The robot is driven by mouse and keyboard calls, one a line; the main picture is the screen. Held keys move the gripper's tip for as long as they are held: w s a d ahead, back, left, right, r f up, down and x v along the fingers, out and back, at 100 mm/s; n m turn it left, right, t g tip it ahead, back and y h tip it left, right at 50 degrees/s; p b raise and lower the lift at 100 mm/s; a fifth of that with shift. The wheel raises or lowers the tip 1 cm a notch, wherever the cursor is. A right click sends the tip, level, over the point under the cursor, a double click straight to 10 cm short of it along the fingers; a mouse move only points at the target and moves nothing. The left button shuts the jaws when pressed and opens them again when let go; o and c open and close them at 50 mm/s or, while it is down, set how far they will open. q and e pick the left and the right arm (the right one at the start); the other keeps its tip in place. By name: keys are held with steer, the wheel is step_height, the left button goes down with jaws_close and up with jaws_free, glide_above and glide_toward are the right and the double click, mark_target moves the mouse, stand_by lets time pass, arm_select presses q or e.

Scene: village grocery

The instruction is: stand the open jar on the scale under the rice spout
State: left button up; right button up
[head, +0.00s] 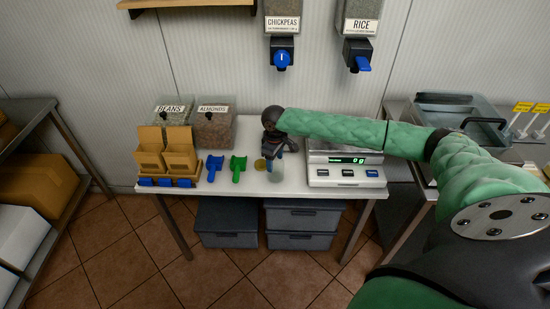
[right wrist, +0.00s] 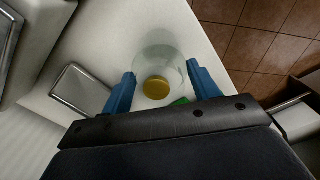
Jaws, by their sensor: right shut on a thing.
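The open jar (head: 277,173) is clear glass and stands upright at the front of the white table, left of the scale. My right gripper (head: 273,152) reaches down to it from above and is shut on it; in the right wrist view the jar (right wrist: 160,52) shows between the blue fingers (right wrist: 160,85). A gold lid (head: 261,164) lies close by the jar on its left. The scale (head: 346,174) reads 0 g, and my forearm hides part of its top. The rice spout (head: 357,55) with its blue handle hangs above and behind the scale. My left gripper is out of view.
Green (head: 238,167) and blue (head: 214,167) scoops lie left of the jar, beside a cardboard box holder (head: 168,182). Beans (head: 172,112) and almonds (head: 213,128) bins stand behind. The chickpeas dispenser (head: 282,53) hangs above. A side table with a tray (head: 458,108) is at right.

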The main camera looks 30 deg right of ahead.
steer(key=shift+f, duration=0.1)
steer(key=o, duration=1)
steer(key=shift+f, duration=0.1)
steer(key=o, duration=0.4)
